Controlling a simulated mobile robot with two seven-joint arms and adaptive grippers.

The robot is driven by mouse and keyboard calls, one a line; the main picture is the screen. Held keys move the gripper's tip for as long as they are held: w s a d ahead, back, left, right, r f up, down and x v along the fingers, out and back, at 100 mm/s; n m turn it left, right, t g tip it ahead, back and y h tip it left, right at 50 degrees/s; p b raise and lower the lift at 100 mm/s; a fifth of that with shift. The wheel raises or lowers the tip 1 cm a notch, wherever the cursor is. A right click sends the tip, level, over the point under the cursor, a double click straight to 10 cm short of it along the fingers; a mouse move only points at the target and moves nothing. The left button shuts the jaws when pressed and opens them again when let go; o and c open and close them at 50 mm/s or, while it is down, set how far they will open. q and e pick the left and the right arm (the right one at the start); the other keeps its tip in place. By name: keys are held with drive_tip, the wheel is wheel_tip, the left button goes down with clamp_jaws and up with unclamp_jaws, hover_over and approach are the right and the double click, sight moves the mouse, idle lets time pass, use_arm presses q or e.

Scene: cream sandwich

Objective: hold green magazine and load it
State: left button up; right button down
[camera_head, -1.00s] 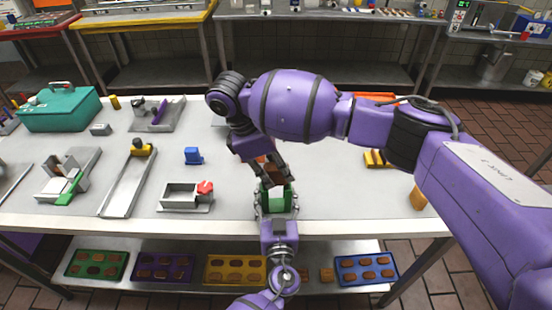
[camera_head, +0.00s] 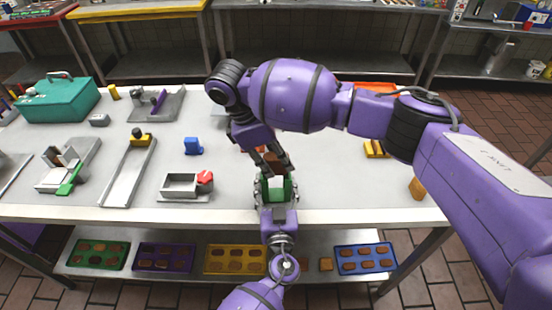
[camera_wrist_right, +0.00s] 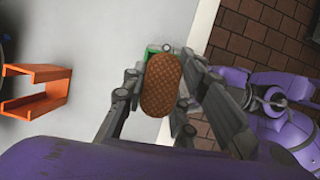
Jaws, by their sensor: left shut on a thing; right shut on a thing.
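The green magazine (camera_head: 266,190) stands upright at the table's front edge, open at the top. My left gripper (camera_head: 276,194) comes up from below and is shut on it. My right gripper (camera_head: 276,164) is shut on a brown oval biscuit (camera_head: 274,159) just above the magazine. In the right wrist view the biscuit (camera_wrist_right: 161,85) sits between the two fingers, its patterned face towards the camera. A small part of the green magazine (camera_wrist_right: 152,50) shows behind the biscuit's top end. I cannot tell whether the biscuit touches the magazine.
A grey metal fixture with a red part (camera_head: 183,187) stands left of the magazine, with a blue block (camera_head: 193,146) behind it. An orange bracket (camera_wrist_right: 36,92) lies on the table. Trays of biscuits, one yellow (camera_head: 235,260), lie on the shelf below. The table right of the magazine is mostly clear.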

drive_tip(key=shift+f, duration=0.65)
idle(0.5)
drive_tip(key=shift+r, duration=0.3)
drive_tip(key=shift+f, duration=0.25)
idle(1.7)
drive_tip(key=shift+r, duration=0.25)
drive_tip(key=shift+f, duration=0.55)
idle(1.4)
drive_tip(key=c, duration=1.3)
unclamp_jaws()
drive_tip(key=shift+c, duration=0.2)
use_arm(q)
drive_tip(key=shift+d, duration=0.1)
use_arm(e)
drive_tip(key=shift+a, duration=0.1)
